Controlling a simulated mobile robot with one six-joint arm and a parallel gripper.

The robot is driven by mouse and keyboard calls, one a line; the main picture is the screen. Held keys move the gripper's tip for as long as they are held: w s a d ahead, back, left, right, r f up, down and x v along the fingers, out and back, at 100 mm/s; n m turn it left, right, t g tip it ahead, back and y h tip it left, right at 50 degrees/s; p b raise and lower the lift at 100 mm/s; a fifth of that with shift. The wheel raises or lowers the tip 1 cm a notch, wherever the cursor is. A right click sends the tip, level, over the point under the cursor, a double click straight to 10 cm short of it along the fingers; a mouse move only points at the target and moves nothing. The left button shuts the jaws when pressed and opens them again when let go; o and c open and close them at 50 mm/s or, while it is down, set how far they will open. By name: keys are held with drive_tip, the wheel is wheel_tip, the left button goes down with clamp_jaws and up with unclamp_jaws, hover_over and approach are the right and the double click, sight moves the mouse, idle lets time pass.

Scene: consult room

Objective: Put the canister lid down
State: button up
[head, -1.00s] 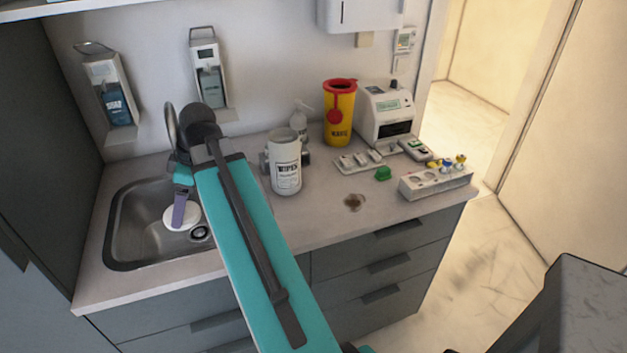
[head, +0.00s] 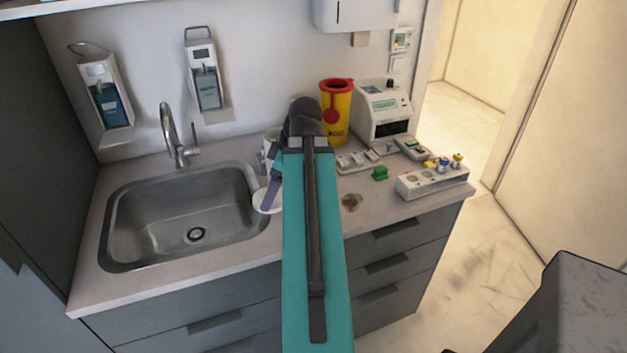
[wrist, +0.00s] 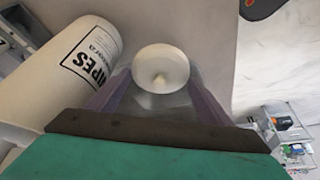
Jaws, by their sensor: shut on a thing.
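The white round canister lid (head: 264,201) is held in my gripper (head: 269,204), near the sink's right rim in the head view. I cannot tell whether the lid touches the counter (head: 320,222). The white wipes canister (head: 268,151) stands on the counter behind my gripper, mostly hidden by my arm. In the wrist view the canister (wrist: 72,62) is left of the lid, its printed label showing.
The sink (head: 185,215) with its tap (head: 171,135) lies to the left. A brown stain (head: 351,202) marks the counter right of my arm. Further right are a green item (head: 380,173), a white rack (head: 433,182), a yellow sharps bin (head: 338,112) and a white device (head: 383,112).

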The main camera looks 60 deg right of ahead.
drive_tip(key=s+d+m, duration=0.1)
drive_tip(key=s+d, duration=0.2)
drive_tip(key=s, duration=0.1)
drive_tip(key=s+d+m+h, duration=0.1)
drive_tip(key=s+d, duration=0.2)
drive_tip(key=s, duration=0.1)
drive_tip(key=s+d+m, duration=0.1)
drive_tip(key=s+d, duration=0.2)
drive_tip(key=s, duration=0.2)
drive_tip(key=shift+f, duration=0.4)
drive_tip(key=w+d+p, duration=0.1)
drive_tip(key=w+d, duration=0.2)
drive_tip(key=w+d+f+p, duration=0.1)
drive_tip(key=w+d, duration=0.3)
drive_tip(key=w+d+p, duration=0.1)
drive_tip(key=w+d, duration=0.3)
drive_tip(key=shift+w+f+p, duration=0.15)
drive_tip(key=shift+f+p, duration=0.1)
drive_tip(key=shift+p, duration=0.15)
drive_tip(key=shift+d, duration=0.1)
drive_tip(key=shift+f, duration=0.15)
drive_tip(key=shift+f+p, duration=0.8)
drive_tip(key=shift+f, duration=0.8)
drive_tip(key=shift+f, duration=0.2)
